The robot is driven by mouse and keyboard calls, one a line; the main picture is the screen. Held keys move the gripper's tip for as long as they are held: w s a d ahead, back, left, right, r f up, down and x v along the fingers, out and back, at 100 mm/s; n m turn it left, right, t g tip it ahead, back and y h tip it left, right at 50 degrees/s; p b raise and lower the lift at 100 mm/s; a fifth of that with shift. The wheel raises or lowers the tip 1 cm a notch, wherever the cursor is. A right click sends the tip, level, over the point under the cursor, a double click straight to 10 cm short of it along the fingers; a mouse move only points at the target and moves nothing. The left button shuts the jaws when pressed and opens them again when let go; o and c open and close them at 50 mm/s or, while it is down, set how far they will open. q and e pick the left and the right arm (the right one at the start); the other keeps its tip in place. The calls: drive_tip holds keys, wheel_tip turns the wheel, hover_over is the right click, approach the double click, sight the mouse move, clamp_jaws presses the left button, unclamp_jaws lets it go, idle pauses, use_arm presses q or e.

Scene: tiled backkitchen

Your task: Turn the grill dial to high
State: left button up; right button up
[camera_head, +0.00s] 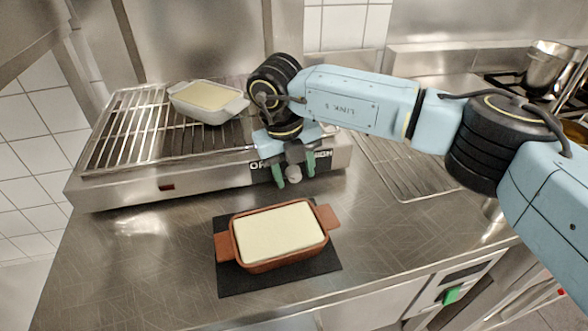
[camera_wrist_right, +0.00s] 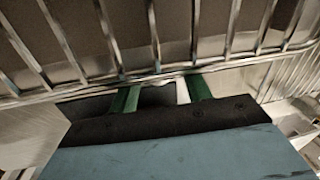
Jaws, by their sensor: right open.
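The grill (camera_head: 120,188) is a steel unit with a wire rack on the counter's left side. A small grey round knob, apparently the grill dial (camera_head: 294,180), shows at its front right, beneath my right gripper (camera_head: 294,171). The gripper points down at the grill's front, with its green fingers apart on either side of the knob. I cannot tell whether they touch it. The right wrist view shows the green fingers (camera_wrist_right: 164,94) apart below the rack bars, with a pale piece between them. The dial's markings and setting are hidden or too small to read. My left gripper is out of view.
A white dish with a pale block (camera_head: 207,97) stands on the grill rack. A terracotta dish (camera_head: 226,246) with a pale filling sits on a black mat (camera_head: 230,285) in front. A wire rack (camera_head: 405,185) lies to the right. Bare counter lies left of the mat.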

drive_tip(key=c, duration=1)
drive_tip(key=shift+d+y, duration=0.1)
drive_tip(key=shift+y, duration=0.2)
drive_tip(key=shift+d+f+y+b, duration=0.1)
drive_tip(key=shift+y+b, duration=0.2)
drive_tip(key=shift+y, duration=0.2)
drive_tip(key=shift+w+d+f+g+y+b, duration=0.1)
drive_tip(key=shift+g+y+b, duration=0.15)
drive_tip(key=shift+y, duration=0.35)
drive_tip(key=shift+d+g+y+b, duration=0.15)
drive_tip(key=shift+g+y, duration=0.1)
drive_tip(key=shift+y, duration=1.15)
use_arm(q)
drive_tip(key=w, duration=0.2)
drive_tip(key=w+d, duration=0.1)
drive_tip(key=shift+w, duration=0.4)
use_arm(e)
drive_tip(key=o, duration=1)
